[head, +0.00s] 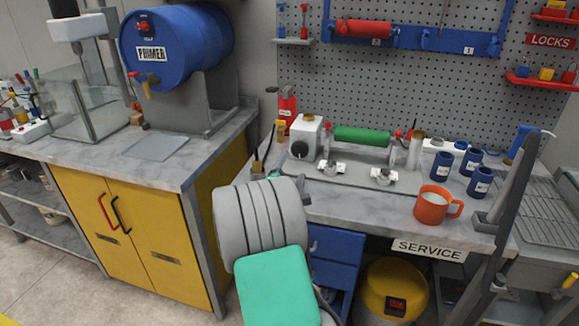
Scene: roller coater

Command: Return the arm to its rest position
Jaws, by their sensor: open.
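My own arm rises from the bottom centre in the head view. Its grey ribbed link (262,222) and teal link (277,288) stand in front of the gap between the yellow cabinet and the service bench. I cannot make out my gripper's jaws; the arm's links hide what lies behind them. Small dark parts show just above the ribbed link, too small to identify.
The service bench (345,205) holds a green roller (362,136), an orange mug (436,205) and several blue jars. Left stands a yellow cabinet (155,240) with a blue primer drum (180,45) on top. A yellow bin (396,290) is below the bench.

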